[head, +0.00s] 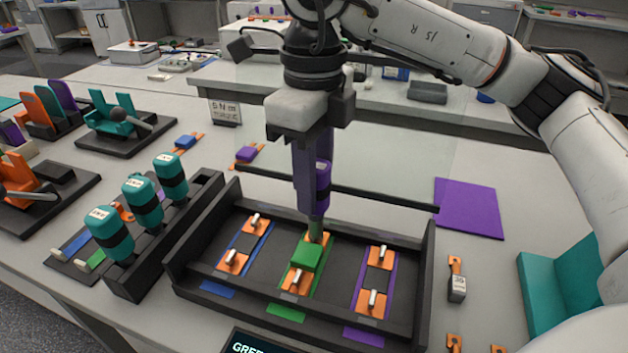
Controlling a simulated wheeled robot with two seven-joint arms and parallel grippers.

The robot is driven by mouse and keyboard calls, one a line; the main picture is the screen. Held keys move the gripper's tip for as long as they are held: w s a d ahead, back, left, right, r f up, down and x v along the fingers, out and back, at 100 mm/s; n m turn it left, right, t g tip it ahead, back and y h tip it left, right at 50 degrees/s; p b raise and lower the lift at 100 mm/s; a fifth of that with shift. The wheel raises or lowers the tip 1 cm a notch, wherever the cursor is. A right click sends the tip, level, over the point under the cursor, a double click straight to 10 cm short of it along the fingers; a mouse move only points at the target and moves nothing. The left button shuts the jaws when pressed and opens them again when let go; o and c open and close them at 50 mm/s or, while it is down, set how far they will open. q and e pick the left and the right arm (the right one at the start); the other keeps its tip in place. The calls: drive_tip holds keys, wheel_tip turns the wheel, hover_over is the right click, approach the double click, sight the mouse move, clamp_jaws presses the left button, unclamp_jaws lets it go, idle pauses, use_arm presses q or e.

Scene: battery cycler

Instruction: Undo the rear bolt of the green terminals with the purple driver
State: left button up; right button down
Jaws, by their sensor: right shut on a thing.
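My right gripper (310,135) is shut on the purple driver (314,185) and holds it upright, tip down. The driver's tip meets the rear bolt of the green terminals (317,238), or sits just over it; the tip hides most of that bolt. The green terminals have a green block (306,257) between the rear bolt and the front bolt (296,280), on orange plates in the middle lane of the dark tray (334,318). My left gripper is not in view.
Blue-lane bolts (254,222) and purple-lane bolts (380,257) flank the green lane. A dark bar and clear panel cross behind the tray. Several teal drivers (143,203) stand in a rack (193,210) at left. A purple mat (468,208) and teal block (556,290) lie right.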

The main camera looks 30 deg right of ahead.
idle(0.4)
drive_tip(key=shift+n, duration=0.9)
drive_tip(key=shift+n+b, duration=0.3)
drive_tip(key=shift+n, duration=0.3)
drive_tip(key=c, duration=2.1)
unclamp_jaws()
clamp_jaws()
drive_tip(key=shift+r, duration=0.15)
drive_tip(key=shift+r+p, duration=2.15)
drive_tip(key=shift+r, duration=0.75)
